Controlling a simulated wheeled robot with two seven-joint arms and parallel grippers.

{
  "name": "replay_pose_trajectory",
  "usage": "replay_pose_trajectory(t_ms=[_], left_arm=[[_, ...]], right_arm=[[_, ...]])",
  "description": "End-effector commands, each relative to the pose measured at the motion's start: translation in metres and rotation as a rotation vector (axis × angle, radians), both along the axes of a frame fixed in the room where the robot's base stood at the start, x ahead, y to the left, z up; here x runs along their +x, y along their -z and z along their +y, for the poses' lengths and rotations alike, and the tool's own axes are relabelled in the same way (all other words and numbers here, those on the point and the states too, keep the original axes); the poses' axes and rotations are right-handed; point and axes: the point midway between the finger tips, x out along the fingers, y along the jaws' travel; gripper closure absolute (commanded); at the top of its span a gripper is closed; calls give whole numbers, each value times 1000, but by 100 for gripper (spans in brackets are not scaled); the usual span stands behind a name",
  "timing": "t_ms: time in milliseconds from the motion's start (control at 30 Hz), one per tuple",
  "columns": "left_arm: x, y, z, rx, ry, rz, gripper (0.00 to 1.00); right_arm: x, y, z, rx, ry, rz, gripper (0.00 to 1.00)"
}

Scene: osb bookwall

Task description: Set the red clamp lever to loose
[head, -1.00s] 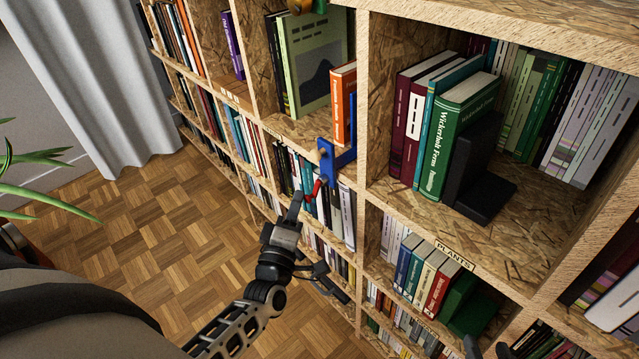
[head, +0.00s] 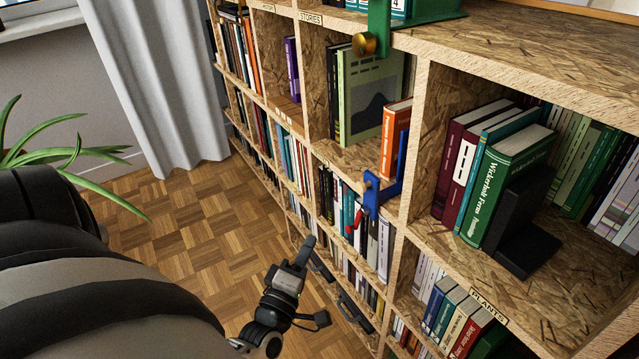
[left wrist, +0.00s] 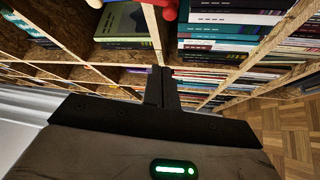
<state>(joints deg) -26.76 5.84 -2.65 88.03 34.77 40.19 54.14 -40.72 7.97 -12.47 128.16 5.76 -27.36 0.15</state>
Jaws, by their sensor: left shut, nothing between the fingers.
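A blue clamp (head: 372,192) is fixed at the front of the shelf edge beside an orange book. Its small red lever (head: 354,220) hangs down and slightly left from it. My left gripper (head: 309,243) is shut and empty, below and left of the lever with a visible gap between them. In the left wrist view the shut fingers (left wrist: 161,86) point toward the bookcase. A red piece (left wrist: 170,12), probably the lever, shows at the top edge there. My right gripper is not in view.
The wooden bookcase (head: 418,140) fills the right side, with books in several compartments. A black bookend (head: 530,225) stands by a green book. A green bracket with a brass knob (head: 366,44) is on the top. The parquet floor (head: 200,230) is open at left, near a plant.

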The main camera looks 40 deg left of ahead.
Motion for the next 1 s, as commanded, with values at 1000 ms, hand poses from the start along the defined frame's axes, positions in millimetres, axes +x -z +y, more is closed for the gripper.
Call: replay_pose_trajectory(t_ms=[1000], left_arm=[[-20, 3, -17, 28, 41, 40, 100]], right_arm=[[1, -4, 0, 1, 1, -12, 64]])
